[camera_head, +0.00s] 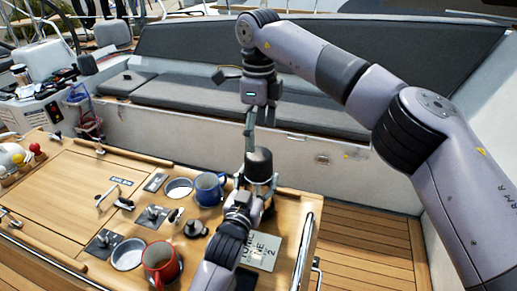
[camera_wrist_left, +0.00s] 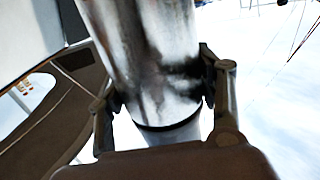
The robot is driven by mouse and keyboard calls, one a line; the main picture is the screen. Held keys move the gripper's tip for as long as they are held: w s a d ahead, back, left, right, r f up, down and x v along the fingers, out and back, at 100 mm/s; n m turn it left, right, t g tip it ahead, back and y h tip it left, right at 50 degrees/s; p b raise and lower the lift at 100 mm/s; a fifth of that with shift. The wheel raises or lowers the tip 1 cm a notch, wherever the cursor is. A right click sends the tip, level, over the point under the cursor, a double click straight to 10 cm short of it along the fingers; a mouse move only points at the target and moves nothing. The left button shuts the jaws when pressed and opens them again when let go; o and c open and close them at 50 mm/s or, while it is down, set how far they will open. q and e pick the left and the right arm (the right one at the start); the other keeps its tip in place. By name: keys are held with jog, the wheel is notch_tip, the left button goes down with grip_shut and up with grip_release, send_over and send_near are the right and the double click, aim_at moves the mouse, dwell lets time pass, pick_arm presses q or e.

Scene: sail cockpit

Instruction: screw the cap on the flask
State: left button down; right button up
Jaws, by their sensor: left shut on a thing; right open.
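My left gripper (camera_head: 257,187) is shut on the flask, holding it roughly upright above the table's right end. In the left wrist view the flask (camera_wrist_left: 155,65) is a shiny silver cylinder between the two fingers, with a dark ring near the lower end. In the head view a dark rounded piece (camera_head: 259,161), which looks like the cap, sits at the flask's top; I cannot tell how tightly it sits. My right gripper (camera_head: 256,143) points down, open, its fingers just above and beside this dark piece. Whether they touch it is unclear.
The wooden cockpit table (camera_head: 72,183) carries a blue mug (camera_head: 209,190), a red mug (camera_head: 161,264), a black knobbed item (camera_head: 195,229) and a lettered plate (camera_head: 262,250). A grey cushioned bench (camera_head: 200,97) runs behind. Wooden deck (camera_head: 370,245) lies free at right.

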jog(key=shift+r, duration=1.2)
pick_arm(q)
jog(key=shift+c, duration=1.9)
grip_release()
jog(key=v, duration=1.2)
jog(key=shift+r, duration=0.1)
